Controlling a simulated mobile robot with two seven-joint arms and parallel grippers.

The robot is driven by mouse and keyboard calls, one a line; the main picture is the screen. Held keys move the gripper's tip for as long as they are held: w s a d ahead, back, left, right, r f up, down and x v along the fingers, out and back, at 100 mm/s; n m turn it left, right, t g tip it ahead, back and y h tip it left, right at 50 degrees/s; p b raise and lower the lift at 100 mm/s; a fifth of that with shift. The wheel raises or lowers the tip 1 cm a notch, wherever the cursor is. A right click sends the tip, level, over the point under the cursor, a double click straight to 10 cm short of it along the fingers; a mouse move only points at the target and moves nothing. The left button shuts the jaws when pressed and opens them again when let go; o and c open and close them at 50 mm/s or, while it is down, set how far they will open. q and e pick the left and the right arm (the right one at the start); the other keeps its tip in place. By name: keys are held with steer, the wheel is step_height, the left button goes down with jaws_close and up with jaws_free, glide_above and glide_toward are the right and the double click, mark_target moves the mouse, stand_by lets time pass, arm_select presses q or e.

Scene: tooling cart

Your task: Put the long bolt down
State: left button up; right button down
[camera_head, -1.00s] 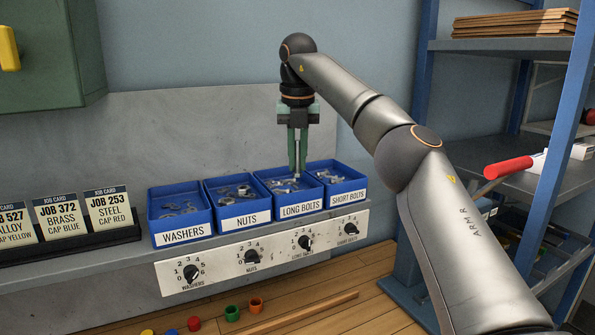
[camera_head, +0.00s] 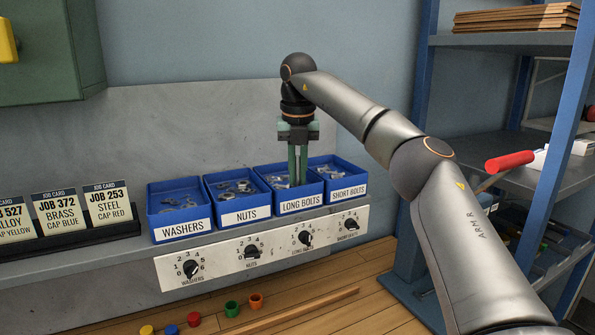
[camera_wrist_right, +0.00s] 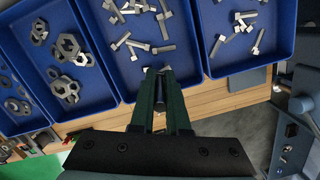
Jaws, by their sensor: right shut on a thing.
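My right gripper (camera_head: 298,182) points straight down at the blue long bolts bin (camera_head: 301,205), its fingertips down near the front of the bin. In the right wrist view its fingers (camera_wrist_right: 159,75) are shut on the long bolt, which is mostly hidden between them. Several loose bolts (camera_wrist_right: 163,26) lie in the long bolts bin, which also shows in the right wrist view (camera_wrist_right: 185,62). Whether the held bolt touches the bin floor I cannot tell. My left gripper is not in view.
The short bolts bin (camera_head: 348,191) stands to the right; the nuts bin (camera_head: 238,217) and washers bin (camera_head: 183,227) stand to the left. A panel with dials (camera_head: 248,253) runs below. Job cards (camera_head: 106,205) stand at far left. A blue shelf rack (camera_head: 500,45) is at right.

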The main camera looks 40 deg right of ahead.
steer(key=c, duration=0.9)
jaws_free()
steer(key=r, duration=0.5)
steer(key=s+r, duration=0.1)
steer(key=r, duration=0.2)
steer(key=shift+a+r+p, duration=0.3)
steer(key=shift+a+p, duration=0.05)
steer(key=shift+p, duration=0.05)
